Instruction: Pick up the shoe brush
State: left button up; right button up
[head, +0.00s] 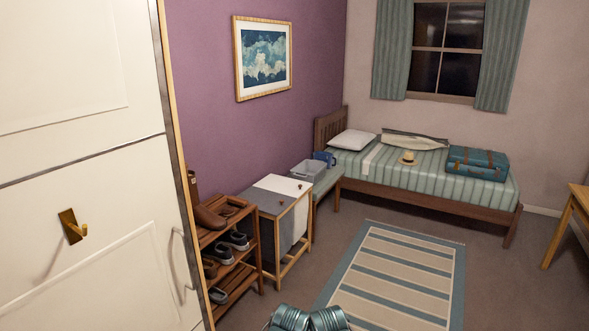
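I cannot pick out the shoe brush with certainty in the head view. A wooden shoe rack (246,254) stands at the lower left, beyond the white door. Parts of the rack's left side are hidden by the door. Neither of my grippers shows; only rounded teal parts, which look like mine, show at the bottom edge.
A white door (95,130) with a brass hook fills the left. A bed (425,177) holds a suitcase (477,162) and hat. A striped rug (398,275) lies on clear floor.

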aim_at(232, 201)
jog(key=i, duration=2)
jog(key=i+l+u, duration=0.1)
jog(key=i+u, duration=0.25)
jog(key=i, duration=0.2)
jog(key=i+l+u, duration=0.3)
jog(key=i, duration=0.25)
jog(key=i+l+u, duration=0.35)
jog(key=i, duration=0.15)
